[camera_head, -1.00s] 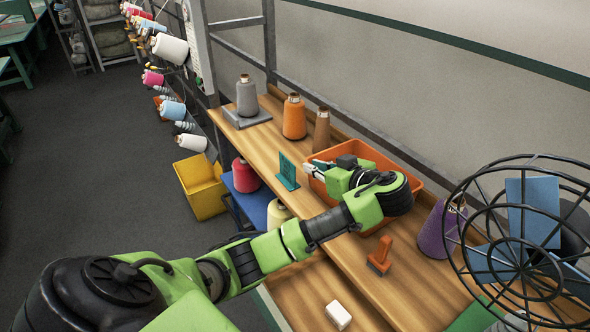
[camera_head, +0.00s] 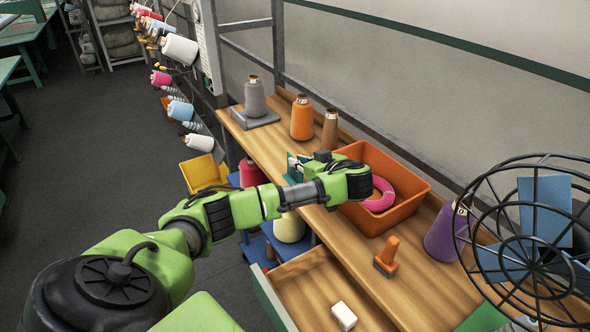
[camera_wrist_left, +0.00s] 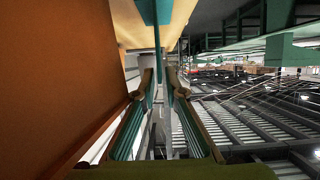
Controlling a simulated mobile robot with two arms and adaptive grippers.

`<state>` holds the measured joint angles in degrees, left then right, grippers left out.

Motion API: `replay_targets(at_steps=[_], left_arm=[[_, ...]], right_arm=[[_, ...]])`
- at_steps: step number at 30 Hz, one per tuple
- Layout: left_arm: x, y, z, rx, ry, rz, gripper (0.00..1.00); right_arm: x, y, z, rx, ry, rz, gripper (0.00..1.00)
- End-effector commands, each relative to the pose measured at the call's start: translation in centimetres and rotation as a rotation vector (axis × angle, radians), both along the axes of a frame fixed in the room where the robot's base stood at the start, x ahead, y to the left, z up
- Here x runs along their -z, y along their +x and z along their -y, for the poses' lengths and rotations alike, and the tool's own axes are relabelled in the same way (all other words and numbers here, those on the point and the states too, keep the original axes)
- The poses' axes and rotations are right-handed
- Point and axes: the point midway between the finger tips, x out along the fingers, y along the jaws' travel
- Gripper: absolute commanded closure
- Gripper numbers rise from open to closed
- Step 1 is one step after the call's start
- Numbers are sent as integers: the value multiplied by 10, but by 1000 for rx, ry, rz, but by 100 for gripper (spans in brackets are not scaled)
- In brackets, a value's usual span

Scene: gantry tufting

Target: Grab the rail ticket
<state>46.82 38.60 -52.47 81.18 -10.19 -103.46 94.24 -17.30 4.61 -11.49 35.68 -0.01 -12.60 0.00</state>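The rail ticket seems to be the teal upright card (camera_head: 292,168) on the wooden bench, left of the orange bin; my gripper partly hides it. In the left wrist view the teal piece (camera_wrist_left: 157,35) shows nearly edge-on, its thin plate reaching down between the fingertips. My left gripper (camera_head: 299,168) is at the card, coming from the right side. In the left wrist view its two fingers (camera_wrist_left: 160,78) are apart, one on each side of the plate, with a narrow gap; contact is not clear. My right gripper is not in view.
The orange bin (camera_head: 412,213) with a pink ring (camera_head: 379,195) stands right beside my left wrist. An orange-handled stamp (camera_head: 387,255), purple spool (camera_head: 445,232) and wire cage (camera_head: 478,262) are to the right.

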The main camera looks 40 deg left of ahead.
Motion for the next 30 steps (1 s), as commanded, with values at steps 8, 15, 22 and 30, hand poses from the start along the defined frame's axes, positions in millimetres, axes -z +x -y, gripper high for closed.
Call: replay_targets(at_steps=[8,15,22,30], left_arm=[[5,3,-9,1,-1,0,89],[5,3,-9,1,-1,-1,100],[5,2,-9,1,-1,-1,100],[-3,3,-9,1,-2,2,100]], right_arm=[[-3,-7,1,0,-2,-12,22],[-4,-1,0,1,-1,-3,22],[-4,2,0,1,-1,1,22],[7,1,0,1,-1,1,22]])
